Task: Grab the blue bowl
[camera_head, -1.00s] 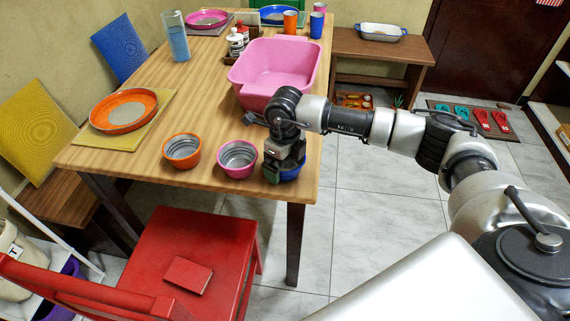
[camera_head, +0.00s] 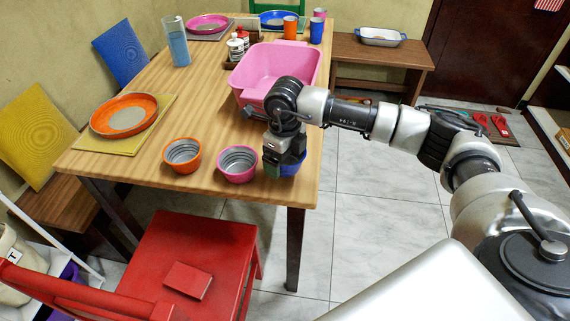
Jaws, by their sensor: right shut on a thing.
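The blue bowl (camera_head: 289,168) is at the near right corner of the wooden table (camera_head: 215,100), mostly hidden behind my right gripper (camera_head: 272,172). My right gripper points down and is shut on the blue bowl. I cannot tell whether the bowl still touches the table. A pink bowl (camera_head: 238,164) stands just left of the gripper, and an orange bowl (camera_head: 183,155) stands further left. My left gripper is not in view.
A pink basin (camera_head: 272,70) stands behind my right gripper. An orange plate (camera_head: 124,115) lies on a yellow mat at the left. A red chair (camera_head: 190,250) stands at the near edge.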

